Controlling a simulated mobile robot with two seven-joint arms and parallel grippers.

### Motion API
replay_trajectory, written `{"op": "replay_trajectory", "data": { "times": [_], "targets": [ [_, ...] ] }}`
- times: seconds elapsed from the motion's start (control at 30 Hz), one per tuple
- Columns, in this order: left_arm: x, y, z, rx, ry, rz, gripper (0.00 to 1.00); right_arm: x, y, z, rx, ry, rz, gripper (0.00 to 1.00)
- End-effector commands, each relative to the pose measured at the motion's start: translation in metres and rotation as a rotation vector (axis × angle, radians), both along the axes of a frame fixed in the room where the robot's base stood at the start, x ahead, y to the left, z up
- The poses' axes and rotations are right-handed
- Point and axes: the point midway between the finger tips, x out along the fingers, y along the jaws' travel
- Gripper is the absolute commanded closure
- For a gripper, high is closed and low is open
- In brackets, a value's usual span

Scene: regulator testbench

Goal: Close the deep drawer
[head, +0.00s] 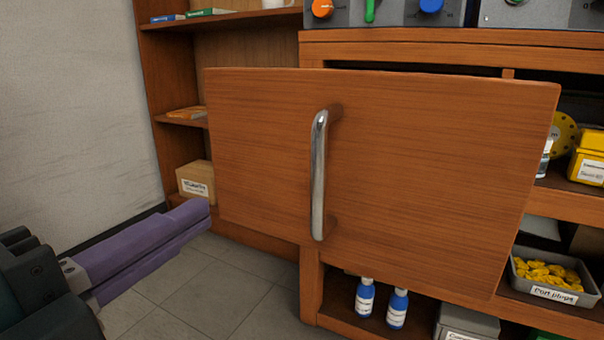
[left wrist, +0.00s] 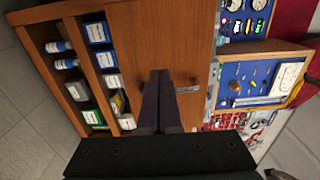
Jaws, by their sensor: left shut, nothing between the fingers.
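The deep drawer (head: 430,180) stands pulled out from the wooden cabinet, its broad brown front facing me. A dark gap shows above it. A vertical silver bar handle (head: 319,175) is on the front. My left gripper (head: 203,213) is in front of the drawer's lower left corner in the head view, with its purple fingers together and empty. In the left wrist view the shut fingers (left wrist: 161,80) overlap the drawer front (left wrist: 150,30). I cannot tell whether they touch it. My right gripper is not in view.
Below the drawer, blue-labelled bottles (head: 397,308) stand on a low shelf. A grey bin of yellow plugs (head: 548,275) is at the right. A cardboard box (head: 196,181) sits on the left shelves. Test instruments (head: 400,12) are on top. Floor (head: 240,285) is clear at lower left.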

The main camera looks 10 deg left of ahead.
Motion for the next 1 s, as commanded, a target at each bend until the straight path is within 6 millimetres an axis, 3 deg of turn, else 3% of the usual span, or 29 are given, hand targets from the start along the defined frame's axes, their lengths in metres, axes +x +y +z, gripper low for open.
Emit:
{"op": "replay_trajectory", "data": {
  "times": [0.5, 0.7, 1.0],
  "targets": [
    [0.079, -0.026, 0.001, 0.000, -0.003, 0.000, 1.00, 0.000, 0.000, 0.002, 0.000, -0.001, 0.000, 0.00],
    [0.092, -0.030, 0.000, -0.001, -0.001, 0.000, 1.00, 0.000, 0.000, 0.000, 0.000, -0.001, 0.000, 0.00],
    [0.094, -0.031, 0.000, -0.001, 0.001, 0.000, 1.00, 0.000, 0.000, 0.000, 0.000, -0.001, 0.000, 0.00]
  ]
}}
